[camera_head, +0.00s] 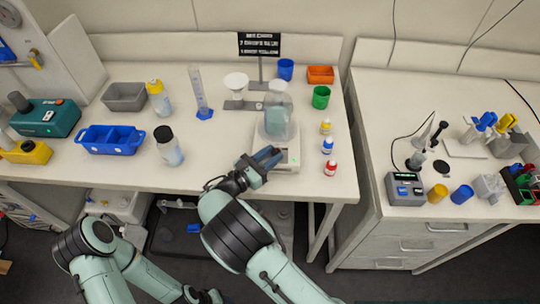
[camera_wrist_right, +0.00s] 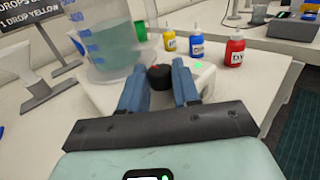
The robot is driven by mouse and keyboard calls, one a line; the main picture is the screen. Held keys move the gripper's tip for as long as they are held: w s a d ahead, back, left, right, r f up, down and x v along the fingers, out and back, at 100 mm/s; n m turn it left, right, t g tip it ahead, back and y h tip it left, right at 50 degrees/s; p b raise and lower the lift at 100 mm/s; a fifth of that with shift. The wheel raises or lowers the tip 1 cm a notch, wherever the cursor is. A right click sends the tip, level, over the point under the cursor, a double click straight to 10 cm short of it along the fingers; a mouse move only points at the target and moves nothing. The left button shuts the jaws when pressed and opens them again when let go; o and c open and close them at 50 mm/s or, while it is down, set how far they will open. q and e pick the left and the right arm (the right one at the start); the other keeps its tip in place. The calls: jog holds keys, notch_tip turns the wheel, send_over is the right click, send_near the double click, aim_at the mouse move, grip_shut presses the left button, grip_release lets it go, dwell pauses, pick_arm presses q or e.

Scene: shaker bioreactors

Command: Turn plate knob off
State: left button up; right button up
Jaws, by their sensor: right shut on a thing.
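The white plate (camera_head: 291,155) stands near the front edge of the left table, with a large clear beaker (camera_head: 278,118) of blue-green liquid on it. Its black knob with a reddish top (camera_wrist_right: 159,76) shows in the right wrist view between my blue fingers. My right gripper (camera_head: 268,157) reaches the plate's front and is shut on the knob. The plate (camera_wrist_right: 203,75) also shows a small green light in the wrist view. In the head view the fingers hide the knob. My left arm is folded low at the left; its gripper does not show.
Small yellow, blue (camera_head: 327,145) and red (camera_head: 330,167) dropper bottles stand just right of the plate. A white-labelled bottle (camera_head: 168,149) and a blue tray (camera_head: 108,140) stand to the left. A sign (camera_head: 259,45) stands behind. A gap separates the right bench.

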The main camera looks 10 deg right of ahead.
jog(key=n+t+y, duration=0.1)
jog(key=n+t+y+b, duration=0.1)
jog(key=t+y, duration=0.1)
jog(key=s+n+t+y+b, duration=0.1)
jog(key=n+t, duration=0.1)
jog(key=shift+d+f, duration=0.15)
jog(key=shift+d, duration=0.2)
jog(key=n+y, duration=0.1)
jog(key=n+t+y, duration=0.1)
jog(key=n+t+y+b, duration=0.1)
jog(key=y, duration=0.1)
jog(key=shift+d, duration=0.25)
pick_arm(q)
jog(key=shift+s+f+b, duration=0.1)
jog(key=shift+s+f, duration=0.45)
jog(key=shift+f, duration=0.25)
jog(key=shift+s+f+b, duration=0.1)
jog(key=shift+s+f, duration=0.45)
jog(key=shift+f, duration=0.25)
jog(key=shift+s+f+b, duration=0.1)
jog(key=shift+s+f, duration=0.45)
jog(key=shift+f, duration=0.25)
pick_arm(e)
jog(key=shift+d+n+t+y, duration=0.1)
jog(key=shift+n+t+y, duration=0.5)
jog(key=shift+y, duration=0.5)
jog(key=shift+n+y, duration=0.3)
jog(key=o, duration=1.1)
jog(key=shift+c, duration=0.2)
jog(key=shift+s, duration=0.1)
